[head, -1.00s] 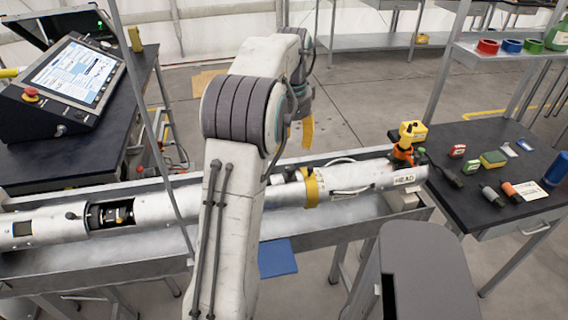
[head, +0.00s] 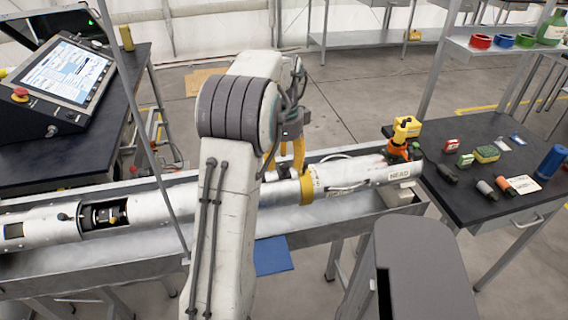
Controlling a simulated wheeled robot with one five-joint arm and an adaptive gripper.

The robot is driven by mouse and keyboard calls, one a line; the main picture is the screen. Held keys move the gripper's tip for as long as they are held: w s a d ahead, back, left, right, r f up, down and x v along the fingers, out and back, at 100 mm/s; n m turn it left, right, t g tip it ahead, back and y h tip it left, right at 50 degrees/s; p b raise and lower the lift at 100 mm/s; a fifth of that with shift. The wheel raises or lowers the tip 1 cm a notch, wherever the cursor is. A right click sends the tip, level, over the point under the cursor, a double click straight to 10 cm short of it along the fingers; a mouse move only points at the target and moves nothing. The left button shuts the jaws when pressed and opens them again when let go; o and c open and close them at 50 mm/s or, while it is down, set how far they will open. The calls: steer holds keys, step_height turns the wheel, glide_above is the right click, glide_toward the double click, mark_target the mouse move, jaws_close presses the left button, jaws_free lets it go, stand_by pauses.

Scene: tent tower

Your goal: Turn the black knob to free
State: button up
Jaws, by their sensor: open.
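A long silver tube (head: 340,171) lies in a grey metal trough. My gripper (head: 284,170) has yellow fingers and hangs over the tube just left of this band. The fingers are apart and point down, partly behind my arm. A small dark part (head: 283,172) on top of the tube shows between the fingers; it may be the black knob, but its setting is too small to read. Another small black knob-like part (head: 63,216) sits at the tube's left, beside an open window.
A control console with a red button (head: 20,94) stands at the left. An orange and yellow tool (head: 401,138) stands at the tube's right end. The dark table (head: 480,200) at the right holds several small items. A thin grey upright crosses in front of the tube.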

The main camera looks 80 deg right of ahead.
steer(key=shift+f, duration=0.65)
steer(key=shift+c, duration=0.3)
jaws_close()
